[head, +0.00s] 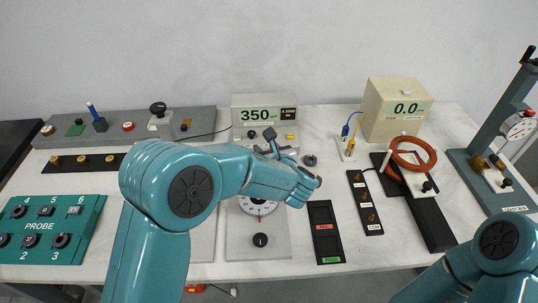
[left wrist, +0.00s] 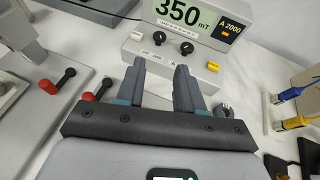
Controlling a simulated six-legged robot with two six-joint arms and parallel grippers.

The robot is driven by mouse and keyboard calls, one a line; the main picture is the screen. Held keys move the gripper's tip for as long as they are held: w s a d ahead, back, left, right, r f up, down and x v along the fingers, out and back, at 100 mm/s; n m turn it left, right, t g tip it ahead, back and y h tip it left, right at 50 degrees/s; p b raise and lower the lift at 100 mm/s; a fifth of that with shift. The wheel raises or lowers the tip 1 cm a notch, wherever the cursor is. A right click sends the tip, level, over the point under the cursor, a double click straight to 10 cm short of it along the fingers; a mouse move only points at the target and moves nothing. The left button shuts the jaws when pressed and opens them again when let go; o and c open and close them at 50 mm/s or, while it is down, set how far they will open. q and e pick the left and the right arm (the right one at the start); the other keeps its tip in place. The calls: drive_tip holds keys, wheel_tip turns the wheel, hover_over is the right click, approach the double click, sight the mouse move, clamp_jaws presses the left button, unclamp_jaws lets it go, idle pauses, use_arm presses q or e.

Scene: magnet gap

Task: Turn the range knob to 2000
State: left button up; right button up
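The meter (head: 251,101) stands at the back middle of the table and reads 350 mT. In the left wrist view its display (left wrist: 184,12) has a dark label (left wrist: 230,29) reading A 2000. Its front panel bears a left black knob (left wrist: 159,37) and a right black knob (left wrist: 187,47); their small markings are unreadable, so I cannot tell which sets the range. My left gripper (left wrist: 160,66) is open and empty, its fingers pointing at the panel, apparently short of the knobs. In the head view my arm partly hides it. My right gripper is out of view.
A yellow button (left wrist: 213,66) is on the meter's panel. Blue and yellow probes (head: 348,143) and a cream box (head: 396,110) reading 0.0 stand to the right. A black tray (head: 325,232) is nearer the front.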

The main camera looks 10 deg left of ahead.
use_arm(q)
drive_tip(key=v, duration=0.2)
drive_tip(key=shift+s+d+r, duration=0.15)
drive_tip(key=shift+s, duration=0.05)
drive_tip(key=shift+r, duration=0.1)
